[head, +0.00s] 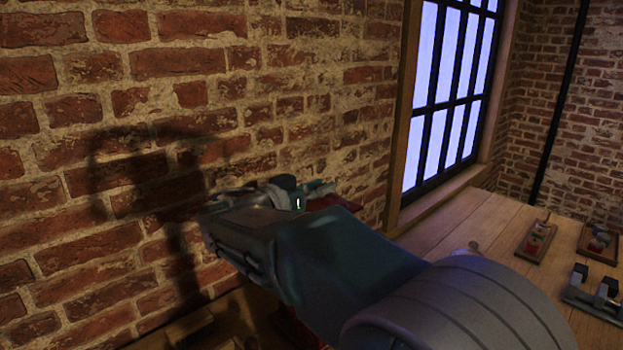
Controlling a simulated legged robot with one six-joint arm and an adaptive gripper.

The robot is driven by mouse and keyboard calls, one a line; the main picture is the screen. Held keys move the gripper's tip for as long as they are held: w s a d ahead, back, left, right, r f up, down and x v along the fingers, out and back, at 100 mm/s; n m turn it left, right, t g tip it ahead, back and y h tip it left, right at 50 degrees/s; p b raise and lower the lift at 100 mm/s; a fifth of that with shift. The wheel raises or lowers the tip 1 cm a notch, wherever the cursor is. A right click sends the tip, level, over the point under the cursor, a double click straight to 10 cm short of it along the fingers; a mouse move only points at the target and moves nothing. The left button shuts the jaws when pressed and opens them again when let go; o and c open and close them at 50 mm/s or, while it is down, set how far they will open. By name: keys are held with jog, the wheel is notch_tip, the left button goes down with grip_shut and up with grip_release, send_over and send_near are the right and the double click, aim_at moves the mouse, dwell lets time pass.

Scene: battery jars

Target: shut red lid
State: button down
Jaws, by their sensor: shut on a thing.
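My gripper (312,191) is in front of the brick wall, near the middle of the head view, with my arm reaching to it from the lower right. It is shut on the red lid (348,204), of which only a dark red edge shows beside the fingers. My arm hides most of the lid and the exact grip. Lower down, a dark red part (297,328) shows below my arm, and I cannot tell whether it belongs to the lid's container.
A wooden table (480,215) stands at the right under the window. On it are a small wooden tray (535,240) with coloured items, another tray (600,240) and a grey metal fixture (597,292). The brick wall (150,100) is close behind my gripper.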

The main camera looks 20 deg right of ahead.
jog(key=shift+s+d+f, duration=0.15)
jog(key=shift+s+f, duration=0.1)
jog(key=shift+f, duration=0.6)
jog(key=shift+c, duration=2.2)
grip_release()
jog(key=shift+d, duration=0.1)
jog(key=shift+a, duration=0.35)
jog(key=v, duration=1.1)
jog(key=shift+s+a, duration=0.15)
jog(key=shift+a, duration=0.05)
